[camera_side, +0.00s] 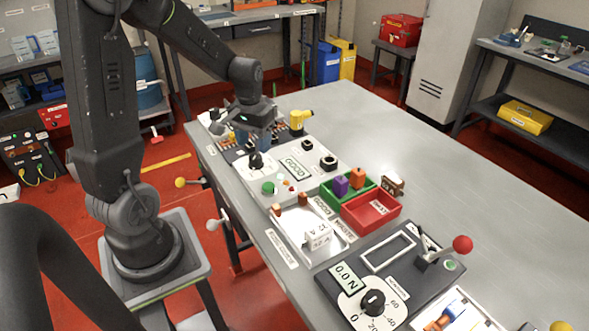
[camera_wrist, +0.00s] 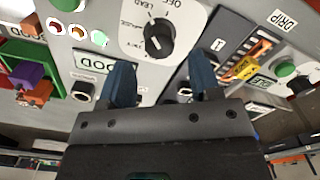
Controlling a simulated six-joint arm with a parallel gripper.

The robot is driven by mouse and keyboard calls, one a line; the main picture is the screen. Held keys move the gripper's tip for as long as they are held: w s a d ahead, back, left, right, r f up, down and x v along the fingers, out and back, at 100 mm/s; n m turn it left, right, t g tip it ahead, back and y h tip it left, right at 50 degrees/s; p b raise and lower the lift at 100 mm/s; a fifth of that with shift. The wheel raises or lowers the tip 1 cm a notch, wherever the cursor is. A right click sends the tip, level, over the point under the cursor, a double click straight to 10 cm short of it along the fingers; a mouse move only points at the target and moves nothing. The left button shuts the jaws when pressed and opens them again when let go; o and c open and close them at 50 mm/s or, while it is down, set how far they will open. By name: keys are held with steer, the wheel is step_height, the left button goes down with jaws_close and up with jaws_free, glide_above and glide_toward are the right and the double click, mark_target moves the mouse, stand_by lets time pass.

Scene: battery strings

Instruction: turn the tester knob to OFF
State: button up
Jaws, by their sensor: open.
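The tester knob (camera_side: 256,160) is black and sits on a pale dial on the tester panel. In the wrist view the knob (camera_wrist: 158,38) stands on a white dial with the words OFF and LEAD and a third label I cannot read. I cannot tell for sure which label its pointer faces. My gripper (camera_side: 253,137) is above the panel near the knob. In the wrist view my gripper (camera_wrist: 162,78) is open with two blue fingers apart and nothing between them. The knob lies beyond the fingertips, roughly centred between them, with no contact visible.
A GOOD display (camera_side: 294,168) and a green button (camera_side: 268,188) are beside the knob. A battery rack (camera_wrist: 245,60) lies on the other side. A green bin (camera_side: 343,197), a red bin (camera_side: 371,212) and a lever press (camera_side: 440,250) stand farther along. The bench's far side is clear.

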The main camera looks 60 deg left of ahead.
mark_target(255, 156)
steer(key=shift+f, duration=0.45)
steer(key=shift+f, duration=0.15)
steer(key=shift+f, duration=1.6)
steer(key=shift+c, duration=0.2)
steer(key=c, duration=0.7)
steer(key=m, duration=0.4)
steer(key=shift+m, duration=0.3)
steer(key=shift+c, duration=0.2)
steer(key=shift+m, duration=0.6)
